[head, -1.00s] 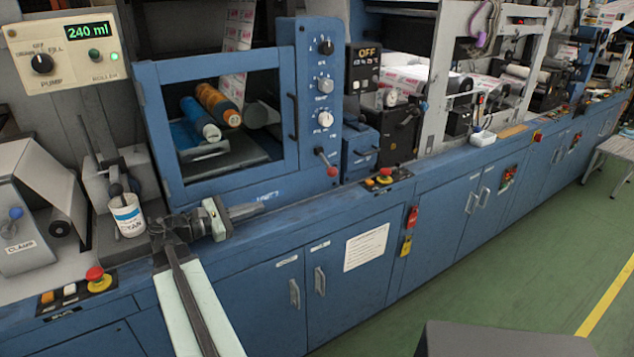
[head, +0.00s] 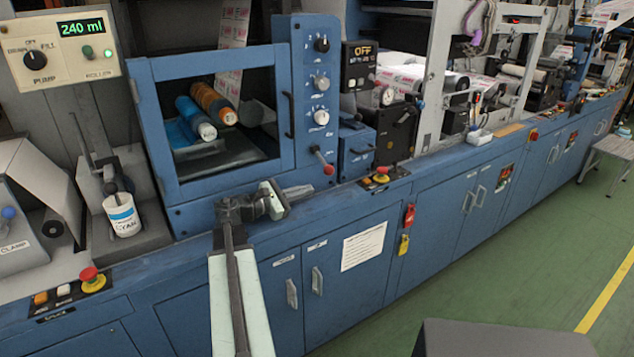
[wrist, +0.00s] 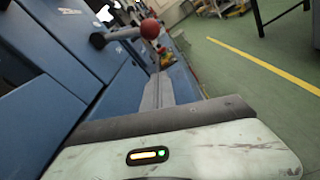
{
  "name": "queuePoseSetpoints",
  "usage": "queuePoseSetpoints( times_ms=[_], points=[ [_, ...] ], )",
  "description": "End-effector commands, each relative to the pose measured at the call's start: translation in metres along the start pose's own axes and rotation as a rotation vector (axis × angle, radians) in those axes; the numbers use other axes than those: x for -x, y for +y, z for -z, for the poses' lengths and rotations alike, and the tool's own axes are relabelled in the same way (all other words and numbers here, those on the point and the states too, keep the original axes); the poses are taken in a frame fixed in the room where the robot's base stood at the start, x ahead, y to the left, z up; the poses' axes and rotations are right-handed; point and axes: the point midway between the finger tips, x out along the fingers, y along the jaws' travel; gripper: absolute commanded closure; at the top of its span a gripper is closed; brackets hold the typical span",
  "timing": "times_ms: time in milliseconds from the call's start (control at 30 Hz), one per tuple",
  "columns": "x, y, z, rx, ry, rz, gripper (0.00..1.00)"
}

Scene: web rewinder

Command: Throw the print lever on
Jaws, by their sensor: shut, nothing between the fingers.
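The lever with a red ball knob (head: 328,169) sits at the foot of the blue control panel, under the dials. Its dark stem slants down and to the right from its pivot, and I cannot read its label. The red knob also shows in the wrist view (wrist: 150,28), beyond my fingertips. My gripper (head: 306,190) is shut and empty, left of and a little below the knob in the head view. Its closed fingers also show in the wrist view (wrist: 158,88). They appear apart from the knob.
A blue-framed window (head: 228,122) with rollers behind it is left of the panel. Another red button (head: 381,175) sits on the ledge right of the lever. A display (head: 363,53) reads OFF.

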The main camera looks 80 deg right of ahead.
Motion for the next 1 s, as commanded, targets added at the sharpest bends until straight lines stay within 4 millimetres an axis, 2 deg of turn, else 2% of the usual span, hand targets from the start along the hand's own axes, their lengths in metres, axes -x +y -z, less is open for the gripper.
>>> queuePoseSetpoints(
  times_ms=[100,200,333,833,1000],
  points=[
    [-0.027,0.0,0.001,0.0,-0.001,0.002,1.0],
    [-0.029,0.002,-0.026,0.0,-0.001,0.002,1.0],
    [-0.032,0.001,-0.037,0.0,0.0,0.0,1.0],
    [-0.035,-0.001,-0.04,0.002,-0.001,0.003,1.0],
    [-0.044,-0.007,-0.047,0.032,-0.007,0.02,1.0]
  ],
)
